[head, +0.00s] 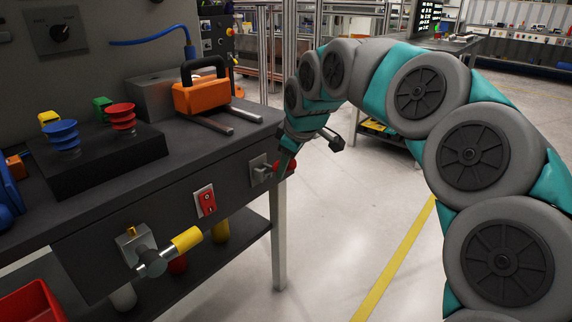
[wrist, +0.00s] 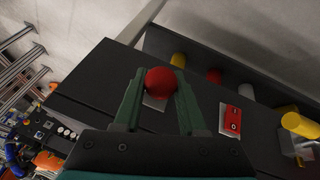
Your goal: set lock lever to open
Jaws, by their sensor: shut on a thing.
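A lever with a red ball knob (head: 281,167) sticks out from a metal plate (head: 258,169) at the right end of the bench's dark front panel. My gripper (head: 286,158) reaches it from above. In the wrist view the red knob (wrist: 161,82) lies between the two green fingers of my gripper (wrist: 160,84), which are shut on it. Part of the lever is hidden by the knob and fingers. A second lever with a yellow grip (head: 186,239) sits on a metal mount at the panel's left. It also shows in the wrist view (wrist: 297,122). The frames do not show which lever is the lock lever.
A red switch (head: 205,201) sits on the panel between the two levers. On the bench top are an orange tool with a black handle (head: 202,95) and a black block (head: 95,157) with coloured knobs. Open floor (head: 350,220) lies right of the bench.

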